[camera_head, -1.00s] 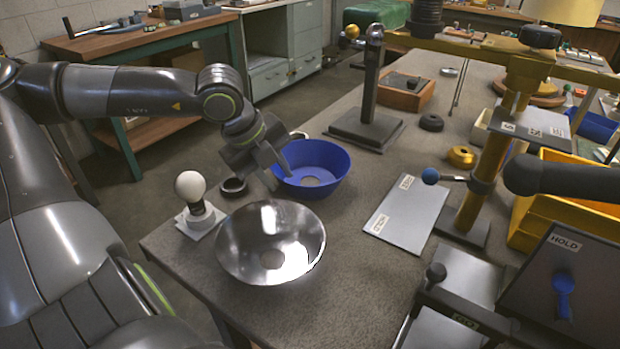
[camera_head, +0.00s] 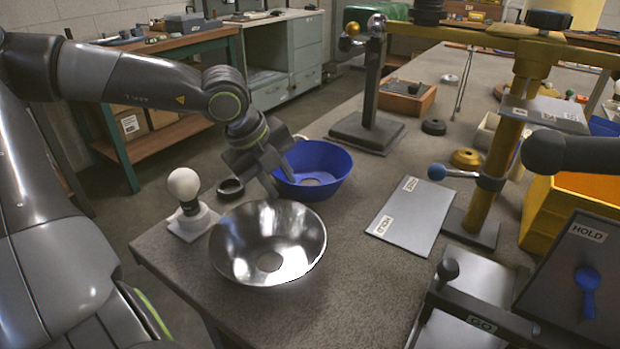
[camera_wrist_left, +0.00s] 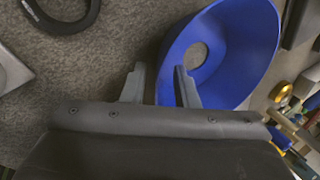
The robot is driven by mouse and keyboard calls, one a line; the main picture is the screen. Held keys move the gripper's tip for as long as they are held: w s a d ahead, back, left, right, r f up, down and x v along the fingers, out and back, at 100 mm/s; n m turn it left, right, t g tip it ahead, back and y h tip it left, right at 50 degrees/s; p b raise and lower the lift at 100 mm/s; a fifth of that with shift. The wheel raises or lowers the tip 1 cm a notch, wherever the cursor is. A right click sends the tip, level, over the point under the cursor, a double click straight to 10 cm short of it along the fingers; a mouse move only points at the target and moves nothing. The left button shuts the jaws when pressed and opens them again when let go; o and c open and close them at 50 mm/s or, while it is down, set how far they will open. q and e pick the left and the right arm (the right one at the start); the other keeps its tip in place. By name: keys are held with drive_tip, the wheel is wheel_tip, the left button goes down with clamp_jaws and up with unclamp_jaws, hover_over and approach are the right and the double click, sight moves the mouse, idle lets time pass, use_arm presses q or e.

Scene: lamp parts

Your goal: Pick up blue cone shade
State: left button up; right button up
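The blue cone shade (camera_head: 325,186) stands wide end up on the grey table, behind the silver bowl-shaped shade. It shows in the left wrist view (camera_wrist_left: 240,50) with a round hole in its bottom. My left gripper (camera_head: 277,182) is at the shade's left rim. In the left wrist view the fingers (camera_wrist_left: 160,84) are apart, one outside the rim and one over the shade's inside, with the near rim between them. I cannot tell whether either finger touches the wall. My right gripper is not in view.
The silver shade (camera_head: 235,250) is close in front of my left gripper. A white bulb (camera_head: 183,185) on a base and a dark ring (camera_head: 230,188) are to the left. A dark stand (camera_head: 366,131) is behind; a grey labelled plate (camera_head: 410,225) lies to the right.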

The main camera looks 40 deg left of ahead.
use_arm(q)
drive_tip(key=shift+c, duration=0.5)
clamp_jaws()
